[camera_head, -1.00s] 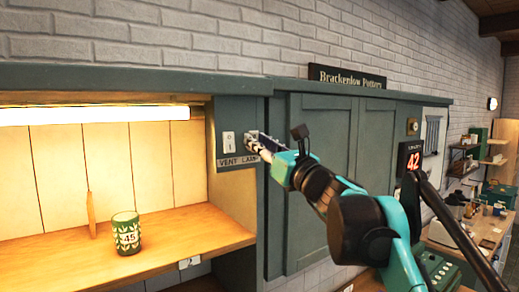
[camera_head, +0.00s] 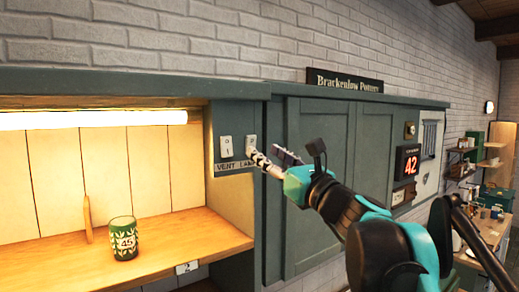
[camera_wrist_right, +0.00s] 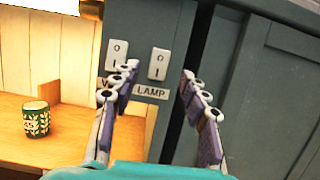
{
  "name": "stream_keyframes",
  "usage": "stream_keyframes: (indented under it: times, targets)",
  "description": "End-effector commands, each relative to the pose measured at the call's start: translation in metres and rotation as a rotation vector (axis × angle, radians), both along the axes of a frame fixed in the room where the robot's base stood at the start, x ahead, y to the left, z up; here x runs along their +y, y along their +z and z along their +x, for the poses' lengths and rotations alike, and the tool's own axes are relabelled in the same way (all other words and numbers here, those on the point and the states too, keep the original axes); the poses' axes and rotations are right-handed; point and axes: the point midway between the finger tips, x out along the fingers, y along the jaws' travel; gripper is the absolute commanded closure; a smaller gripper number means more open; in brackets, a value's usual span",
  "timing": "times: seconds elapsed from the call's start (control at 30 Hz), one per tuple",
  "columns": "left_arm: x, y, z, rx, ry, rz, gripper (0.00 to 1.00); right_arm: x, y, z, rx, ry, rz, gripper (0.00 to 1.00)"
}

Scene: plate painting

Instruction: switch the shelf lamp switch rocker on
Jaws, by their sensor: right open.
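The lamp switch (camera_head: 251,145) is a white rocker on the dark green panel right of the lit shelf. It also shows in the right wrist view (camera_wrist_right: 158,64), above the LAMP label (camera_wrist_right: 151,92); I cannot tell which half is pressed. The shelf lamp (camera_head: 95,118) is a tube glowing bright. My right gripper (camera_head: 268,157) is open and empty just right of the switch in the head view. In the right wrist view its spread fingers (camera_wrist_right: 158,78) stand on either side of the lamp switch, and contact is not visible. My left gripper is not in view.
The vent switch (camera_head: 226,147) sits just left of the lamp switch. A green patterned cup (camera_head: 124,238) stands on the wooden shelf (camera_head: 60,262). Closed green cabinet doors (camera_head: 320,130) lie behind my right arm. A red 42 display (camera_head: 409,161) is farther right.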

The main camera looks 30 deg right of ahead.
Motion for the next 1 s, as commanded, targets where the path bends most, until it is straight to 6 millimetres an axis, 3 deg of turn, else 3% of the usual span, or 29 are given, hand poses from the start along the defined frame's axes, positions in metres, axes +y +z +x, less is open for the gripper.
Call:
stream_keyframes:
  times: [0.23,0.8,0.9,0.97,1.0]
  targets:
    - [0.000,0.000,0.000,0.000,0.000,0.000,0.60,-0.002,-0.009,-0.026,0.001,0.000,0.000,0.55]
    - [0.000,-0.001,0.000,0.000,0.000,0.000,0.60,-0.001,-0.011,-0.027,0.003,0.002,-0.004,0.55]
    - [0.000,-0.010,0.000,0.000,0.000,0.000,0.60,0.008,-0.031,-0.024,0.023,0.012,-0.054,0.55]
    - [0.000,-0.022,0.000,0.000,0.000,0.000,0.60,0.020,-0.056,-0.021,0.049,0.025,-0.119,0.55]
    - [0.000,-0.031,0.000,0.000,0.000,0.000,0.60,0.030,-0.079,-0.018,0.071,0.038,-0.181,0.55]
